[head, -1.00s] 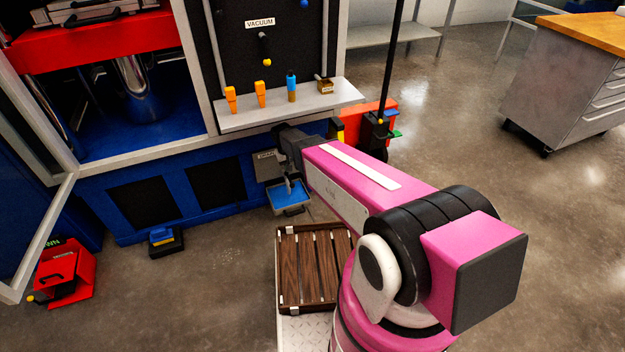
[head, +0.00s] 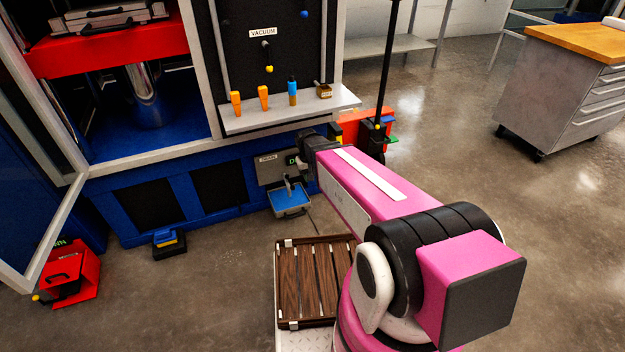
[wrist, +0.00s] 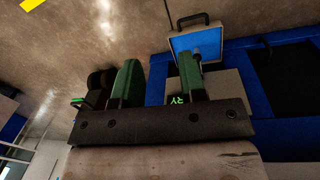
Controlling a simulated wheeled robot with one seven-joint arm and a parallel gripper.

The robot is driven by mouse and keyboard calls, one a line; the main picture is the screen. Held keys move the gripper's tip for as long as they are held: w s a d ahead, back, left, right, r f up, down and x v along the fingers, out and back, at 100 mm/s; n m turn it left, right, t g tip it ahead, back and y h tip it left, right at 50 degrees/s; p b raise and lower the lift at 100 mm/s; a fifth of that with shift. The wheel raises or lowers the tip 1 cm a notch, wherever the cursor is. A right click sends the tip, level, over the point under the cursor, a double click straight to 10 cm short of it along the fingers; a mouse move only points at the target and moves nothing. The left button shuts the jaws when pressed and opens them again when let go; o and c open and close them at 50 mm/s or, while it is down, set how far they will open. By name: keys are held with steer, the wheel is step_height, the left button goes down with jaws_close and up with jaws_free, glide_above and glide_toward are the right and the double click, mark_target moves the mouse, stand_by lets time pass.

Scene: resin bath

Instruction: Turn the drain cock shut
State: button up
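The drain panel (head: 273,171) is a grey plate with a dark label and partly covered green lettering, low on the blue machine base. A grey drain fitting (head: 287,184) hangs below it over a blue tray (head: 290,200). I cannot make out the cock's handle or its angle. In the wrist view, the tray (wrist: 181,44) lies beyond my gripper (wrist: 158,78). Its two green fingers stand wide apart with nothing visible between them. The right finger overlaps the fitting and part of the panel. In the head view, my arm hides the fingers, just right of the panel.
A shelf (head: 240,124) with orange and blue-topped items juts out above the drain. A red item (head: 352,124) and a black pole (head: 386,80) stand to the right. A wooden slatted rack (head: 306,283) is in front. A blue pedal (head: 165,238) sits left on the floor.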

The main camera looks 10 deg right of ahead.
steer(key=shift+s+d+r, duration=0.15)
steer(key=shift+s+d, duration=0.05)
steer(key=shift+s, duration=0.25)
